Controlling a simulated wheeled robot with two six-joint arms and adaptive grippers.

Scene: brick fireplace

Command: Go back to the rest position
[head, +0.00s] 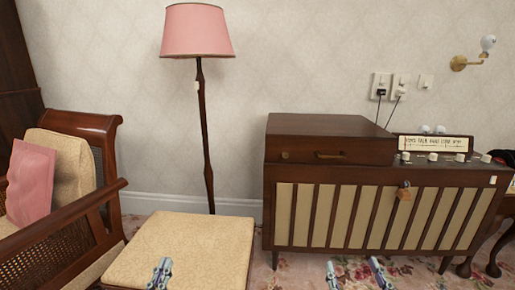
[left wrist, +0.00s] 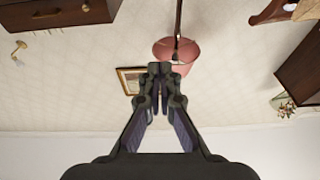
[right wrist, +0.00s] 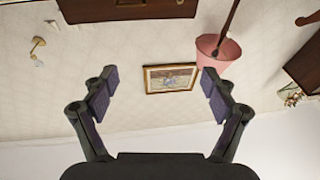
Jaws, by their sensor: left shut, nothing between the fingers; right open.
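My left gripper (head: 160,273) shows at the bottom of the head view, in front of the cream footstool. Its fingers are shut with nothing between them, as the left wrist view also shows (left wrist: 158,75). My right gripper (head: 355,274) shows at the bottom of the head view, over the flowered carpet. Its two fingers stand wide apart and empty, and it also shows open in the right wrist view (right wrist: 159,80). Neither gripper appears to touch anything.
A wooden radio cabinet (head: 330,170) stands against the wall at the right. A pink floor lamp (head: 198,32) stands left of it. A cream footstool (head: 200,245) and a wooden armchair (head: 100,190) with a pink cushion (head: 30,180) are at the left. Flowered carpet (head: 300,268) shows in front.

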